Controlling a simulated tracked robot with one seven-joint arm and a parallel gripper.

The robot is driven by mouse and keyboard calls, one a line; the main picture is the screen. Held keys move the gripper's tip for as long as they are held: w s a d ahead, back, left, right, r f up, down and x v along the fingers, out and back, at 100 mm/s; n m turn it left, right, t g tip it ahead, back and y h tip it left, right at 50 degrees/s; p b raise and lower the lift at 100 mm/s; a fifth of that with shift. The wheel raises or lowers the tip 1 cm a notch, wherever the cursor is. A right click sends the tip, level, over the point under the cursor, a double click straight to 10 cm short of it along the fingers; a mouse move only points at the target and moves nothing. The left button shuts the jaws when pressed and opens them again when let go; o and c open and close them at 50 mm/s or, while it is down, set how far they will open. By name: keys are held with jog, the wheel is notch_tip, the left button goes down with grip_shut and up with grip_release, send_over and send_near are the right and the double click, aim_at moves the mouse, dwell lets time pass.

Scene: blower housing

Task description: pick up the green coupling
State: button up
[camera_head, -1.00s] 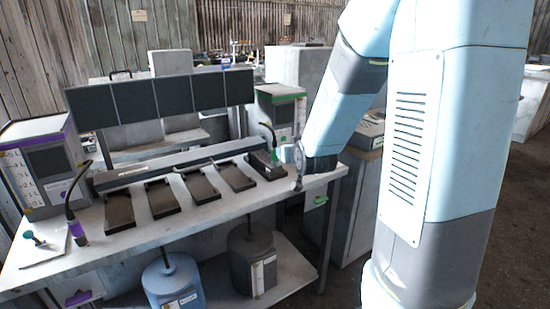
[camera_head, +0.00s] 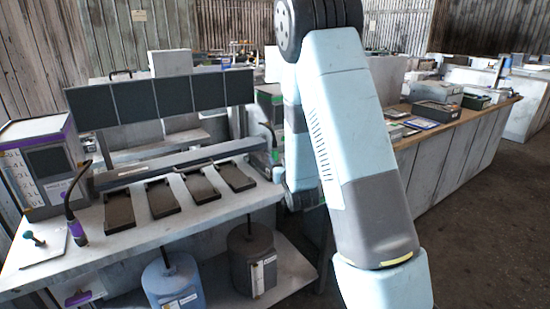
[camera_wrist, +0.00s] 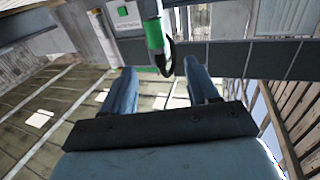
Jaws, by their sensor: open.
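The green coupling (camera_wrist: 153,34) shows in the wrist view near the top centre, as a green cylinder with a black curved hose at its right side. My gripper (camera_wrist: 160,67) is open and empty. Its two blue fingers stand below the coupling in the picture, one to each side of its line, and the coupling appears beyond the fingertips, apart from them. In the head view my arm covers most of the right end of the bench, so the fingers and the coupling cannot be made out there.
The workbench (camera_head: 150,238) carries several black trays in a row and a dark rail behind them. A purple-ended hose tool (camera_head: 78,230) and a purple-trimmed box (camera_head: 40,165) stand at its left. Blue (camera_head: 172,284) and grey (camera_head: 252,262) canisters sit on the shelf below.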

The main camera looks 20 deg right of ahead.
aim_at(276, 152)
jog(key=w, duration=1)
jog(key=shift+d+f, duration=0.15)
jog(key=shift+f, duration=0.05)
jog(key=c, duration=1)
grip_shut()
jog(key=shift+r, duration=0.1)
